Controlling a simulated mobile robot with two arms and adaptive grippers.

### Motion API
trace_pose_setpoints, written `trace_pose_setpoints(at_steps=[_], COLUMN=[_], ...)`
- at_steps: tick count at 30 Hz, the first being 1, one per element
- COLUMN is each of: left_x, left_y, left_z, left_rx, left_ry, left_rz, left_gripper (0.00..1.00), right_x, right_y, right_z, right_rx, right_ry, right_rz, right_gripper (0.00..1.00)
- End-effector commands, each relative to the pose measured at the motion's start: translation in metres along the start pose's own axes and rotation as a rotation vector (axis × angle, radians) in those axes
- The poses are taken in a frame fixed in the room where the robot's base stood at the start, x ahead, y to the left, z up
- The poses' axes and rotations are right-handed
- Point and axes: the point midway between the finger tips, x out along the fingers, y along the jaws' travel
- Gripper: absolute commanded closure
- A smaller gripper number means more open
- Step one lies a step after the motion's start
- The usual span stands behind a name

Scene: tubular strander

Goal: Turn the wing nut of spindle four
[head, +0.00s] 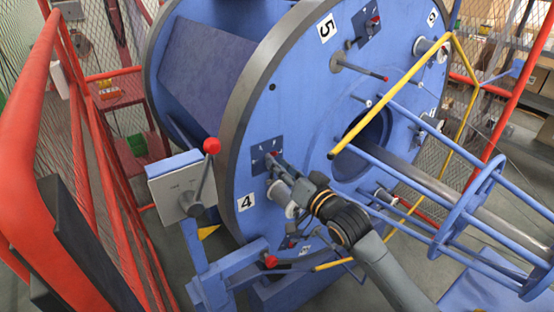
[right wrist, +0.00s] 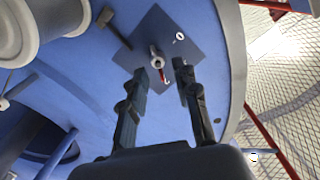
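The number 4 plate (head: 245,202) marks spindle four on the big blue disc. Above it is a dark blue square plate (head: 259,159) with a small red-marked part, likely the wing nut (head: 275,153). In the right wrist view, this grey part with a red arm (right wrist: 157,60) stands at the middle of the plate (right wrist: 150,24), near white marks. My right gripper (right wrist: 161,72) is open, its fingertips on either side of and just short of the nut; no contact is clear. In the head view the right gripper (head: 276,164) reaches the plate from the lower right. My left gripper is out of view.
A white spool (head: 279,193) sits close below my right gripper. Blue rods and a ring (head: 468,205) stick out at the right. A red-ball lever (head: 211,146) on a grey box (head: 177,186) stands left, beside red railings (head: 25,130). A yellow bar (head: 400,90) crosses the disc.

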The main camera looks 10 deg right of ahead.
Motion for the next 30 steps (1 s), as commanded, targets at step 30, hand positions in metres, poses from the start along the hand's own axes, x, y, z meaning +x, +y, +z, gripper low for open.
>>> trace_pose_setpoints(at_steps=[30], left_x=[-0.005], left_y=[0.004], left_z=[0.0], left_rx=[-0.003], left_ry=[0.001], left_rz=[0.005], left_gripper=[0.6], right_x=[0.018], right_y=[0.0], right_z=[0.0], right_rx=[-0.016], right_ry=[-0.001], right_rz=[0.0], right_gripper=[1.0])
